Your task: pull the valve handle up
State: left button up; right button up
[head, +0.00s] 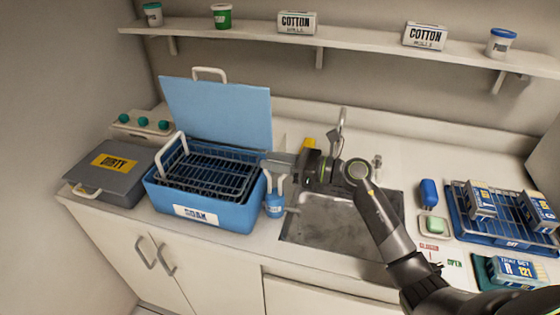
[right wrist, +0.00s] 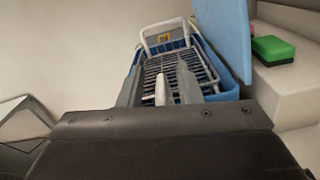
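The blue soak tub (head: 208,217) stands on the counter left of the sink, with a wire basket inside; it also shows in the right wrist view (right wrist: 231,80). A small blue fitting (head: 275,208) with two pale upright prongs (head: 268,183) is at the tub's right side. I cannot tell for certain which part is the valve handle. My right gripper (head: 268,164) is above these prongs, pointing left. In the right wrist view its fingers (right wrist: 157,76) are apart, with a pale upright piece (right wrist: 162,92) showing between them. Contact is not clear. My left gripper is not in view.
The sink (head: 335,232) and tap (head: 340,122) lie under and behind my right arm. A raised blue lid (head: 222,108) stands behind the tub. A grey dirty box (head: 110,180) is left. A blue tray (head: 464,225) with packs is right.

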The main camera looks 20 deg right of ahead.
jog(key=shift+d, duration=0.1)
jog(key=shift+s+d+f, duration=0.15)
jog(key=shift+s+d, duration=0.1)
jog(key=b+v, duration=0.6)
jog(key=v, duration=1)
jog(key=shift+s+d, duration=0.15)
jog(key=shift+d, duration=0.1)
jog(key=shift+r, duration=0.25)
